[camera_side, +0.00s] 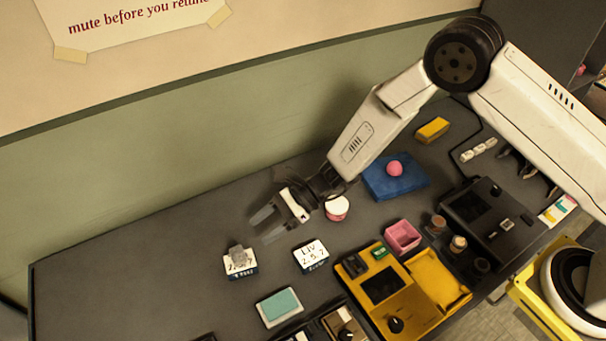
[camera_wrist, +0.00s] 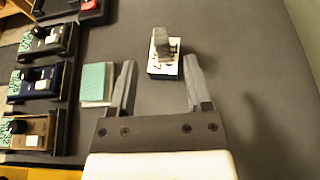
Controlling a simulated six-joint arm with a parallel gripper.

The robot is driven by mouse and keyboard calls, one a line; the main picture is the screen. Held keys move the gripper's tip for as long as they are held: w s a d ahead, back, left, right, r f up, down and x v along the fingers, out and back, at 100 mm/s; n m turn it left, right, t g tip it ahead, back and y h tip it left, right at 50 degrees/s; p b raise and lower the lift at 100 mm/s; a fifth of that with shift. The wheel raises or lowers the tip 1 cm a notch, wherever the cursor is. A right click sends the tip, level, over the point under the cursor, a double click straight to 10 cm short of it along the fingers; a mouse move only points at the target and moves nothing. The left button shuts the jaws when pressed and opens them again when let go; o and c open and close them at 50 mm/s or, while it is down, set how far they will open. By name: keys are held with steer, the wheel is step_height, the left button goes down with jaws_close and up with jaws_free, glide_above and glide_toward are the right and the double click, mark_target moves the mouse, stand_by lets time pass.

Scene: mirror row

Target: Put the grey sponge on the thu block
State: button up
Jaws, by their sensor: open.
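The grey sponge (camera_side: 237,253) rests on top of a small white-topped, dark-blue-sided block (camera_side: 241,271), partly hiding its lettering, so I cannot read its name. In the wrist view the sponge (camera_wrist: 161,42) sits on that block (camera_wrist: 164,71), between and just beyond my fingertips. A second similar block (camera_side: 311,254), lettered something like "LIV", stands to its right in the side view. I cannot make out "thu" on either block. My gripper (camera_side: 263,226) is open and empty, above the table and apart from the sponge.
A teal-topped pad (camera_side: 280,306) lies in front of the blocks; several pedals (camera_wrist: 45,80) stand left in the wrist view. A yellow device (camera_side: 385,290), pink bin (camera_side: 403,237), round white-topped tub (camera_side: 337,208) and blue cloth (camera_side: 397,180) lie rightward. The table's left part is clear.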

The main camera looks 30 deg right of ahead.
steer(key=shift+v, duration=1.35)
steer(key=s+d+r+n+t+h, duration=0.1)
steer(key=s+d+r+n+h, duration=0.2)
steer(key=d+n, duration=0.3)
steer(key=s+d+r+n+h, duration=0.4)
steer(key=s+d+n+h, duration=0.2)
steer(key=d, duration=0.7)
steer(key=s+d+r+n+t+h, duration=0.1)
steer(key=s+d+r+n+h, duration=0.3)
steer(key=d, duration=0.6)
steer(key=shift+s+d+n+t, duration=0.3)
steer(key=shift+s+n, duration=0.1)
steer(key=shift+n, duration=0.6)
